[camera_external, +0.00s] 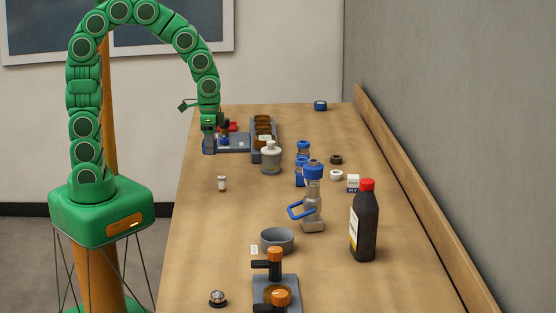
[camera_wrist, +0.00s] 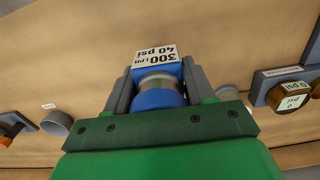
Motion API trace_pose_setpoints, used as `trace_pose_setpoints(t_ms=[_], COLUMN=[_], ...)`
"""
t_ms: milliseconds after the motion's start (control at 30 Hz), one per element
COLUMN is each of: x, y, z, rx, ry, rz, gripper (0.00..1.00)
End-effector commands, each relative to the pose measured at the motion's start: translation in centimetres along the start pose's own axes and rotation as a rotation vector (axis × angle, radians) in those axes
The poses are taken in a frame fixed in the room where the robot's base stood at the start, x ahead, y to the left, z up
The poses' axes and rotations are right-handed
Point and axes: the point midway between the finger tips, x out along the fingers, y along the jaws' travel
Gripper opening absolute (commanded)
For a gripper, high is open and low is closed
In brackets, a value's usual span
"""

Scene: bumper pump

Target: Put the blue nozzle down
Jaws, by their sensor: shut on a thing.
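My gripper (camera_external: 209,146) is at the far left edge of the table in the external view, with the arm arching down to it. In the wrist view its grey fingers (camera_wrist: 157,84) are shut on a blue nozzle (camera_wrist: 156,99). The nozzle has a metal band and a white face marked 300 LPM and 40 psi. It sits squarely between the two fingers. In the external view the fingers mostly hide the nozzle, and I cannot tell whether it touches the table.
A grey rack (camera_external: 257,153) with brown cylinders stands right of my gripper. A grey-green jar (camera_external: 271,158), a clear pump with blue parts (camera_external: 313,190), a black bottle (camera_external: 365,225) and a grey bowl (camera_external: 277,240) stand nearer. The table's left front is mostly bare.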

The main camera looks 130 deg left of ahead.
Motion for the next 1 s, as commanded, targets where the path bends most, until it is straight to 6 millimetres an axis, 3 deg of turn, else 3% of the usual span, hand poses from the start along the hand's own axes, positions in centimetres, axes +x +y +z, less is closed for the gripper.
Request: trace_pose_setpoints(t_ms=[333,467,1000], x=[-0.3,-0.3,-0.6], y=[0.1,1.1,10.8], z=[0.6,0.8,3.7], rx=[0.000,0.002,-0.009], ry=[0.000,0.000,0.000], rz=[0.000,0.000,0.000], gripper=[0.14,0.14,0.14])
